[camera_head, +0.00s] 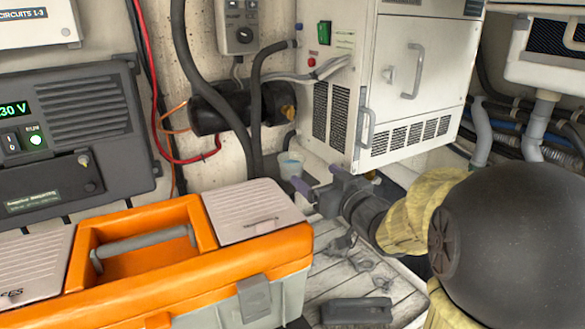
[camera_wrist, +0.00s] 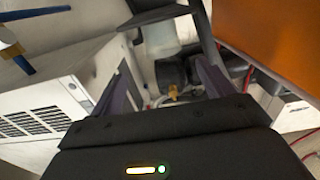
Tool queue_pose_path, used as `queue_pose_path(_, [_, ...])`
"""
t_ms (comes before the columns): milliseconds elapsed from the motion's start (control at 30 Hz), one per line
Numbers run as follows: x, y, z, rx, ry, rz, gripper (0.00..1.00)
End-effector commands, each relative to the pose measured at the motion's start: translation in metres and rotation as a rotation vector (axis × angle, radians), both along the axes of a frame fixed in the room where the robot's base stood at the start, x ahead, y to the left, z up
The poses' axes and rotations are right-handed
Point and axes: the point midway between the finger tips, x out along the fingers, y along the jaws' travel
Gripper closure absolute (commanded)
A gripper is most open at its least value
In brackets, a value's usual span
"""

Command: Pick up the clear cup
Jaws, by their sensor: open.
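The clear cup (camera_head: 290,164) is small and translucent with a bluish tint. In the head view it stands upright behind the toolbox, left of the white cabinet; its lower part is partly hidden. My gripper (camera_head: 318,179), with purple-grey fingers, is open just to the right of the cup and reaches toward it. In the wrist view a pale translucent shape, seemingly the cup (camera_wrist: 168,36), lies ahead of the spread fingers of my gripper (camera_wrist: 170,85). The cup appears apart from the fingers, with nothing held.
An orange toolbox (camera_head: 252,262) fills the front left, close to the cup. A white cabinet (camera_head: 385,75) stands just behind and right of my gripper. A black cylinder (camera_head: 240,108) and hoses hang on the wall behind.

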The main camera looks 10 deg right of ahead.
Motion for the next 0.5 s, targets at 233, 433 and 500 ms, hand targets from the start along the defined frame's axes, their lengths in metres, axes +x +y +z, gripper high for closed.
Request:
queue_pose_path(233, [0.043, 0.014, 0.001, 0.001, 0.003, 0.001, 0.19])
queue_pose_path(433, [0.07, 0.022, 0.001, 0.0, 0.001, -0.001, 0.19])
queue_pose_path(500, [0.073, 0.023, 0.001, -0.001, 0.0, -0.002, 0.19])
